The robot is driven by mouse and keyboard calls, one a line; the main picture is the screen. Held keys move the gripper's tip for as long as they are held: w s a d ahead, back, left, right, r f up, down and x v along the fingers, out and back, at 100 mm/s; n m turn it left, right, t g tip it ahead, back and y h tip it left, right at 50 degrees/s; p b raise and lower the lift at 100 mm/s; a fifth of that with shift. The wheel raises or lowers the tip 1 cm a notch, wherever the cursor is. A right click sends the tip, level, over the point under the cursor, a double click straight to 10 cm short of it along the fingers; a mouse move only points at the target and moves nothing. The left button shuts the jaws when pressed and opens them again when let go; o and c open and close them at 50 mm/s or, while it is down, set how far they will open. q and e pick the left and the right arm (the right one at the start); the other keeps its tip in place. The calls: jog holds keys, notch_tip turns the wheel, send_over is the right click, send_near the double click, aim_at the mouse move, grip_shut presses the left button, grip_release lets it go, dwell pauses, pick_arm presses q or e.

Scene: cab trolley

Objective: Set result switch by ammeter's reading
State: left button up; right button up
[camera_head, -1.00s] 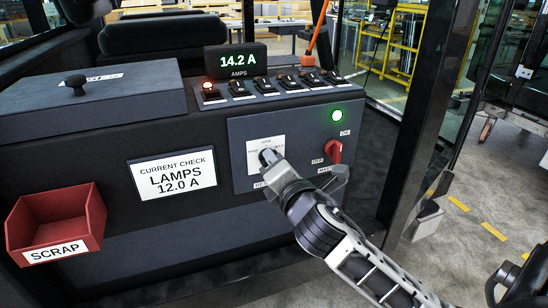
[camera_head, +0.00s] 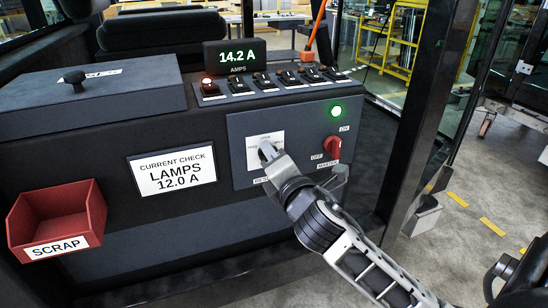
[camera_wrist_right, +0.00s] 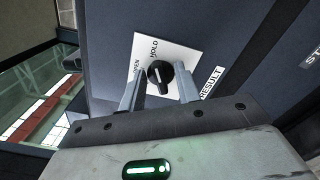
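The ammeter (camera_head: 237,57) on top of the console reads 14.2 A. A white card (camera_head: 172,171) on the console front says CURRENT CHECK, LAMPS, 12.0 A. The result switch (camera_wrist_right: 160,75) is a round black knob with a white pointer line, on a white plate with OPEN and HOLD markings and a RESULT label. My right gripper (camera_wrist_right: 160,88) is open, with one finger on each side of the knob and a visible gap on the right. In the head view my right gripper (camera_head: 275,165) hides the knob.
A red MASTER switch (camera_head: 332,148) is right of my gripper, below a lit green lamp (camera_head: 336,112). Several rocker switches (camera_head: 261,83) line the console top; the leftmost glows red. A red SCRAP bin (camera_head: 58,215) hangs at left. A dark post (camera_head: 425,110) stands at right.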

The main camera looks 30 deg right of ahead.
pick_arm(q)
jog(key=shift+r, duration=0.1)
pick_arm(e)
jog(key=shift+s, duration=0.1)
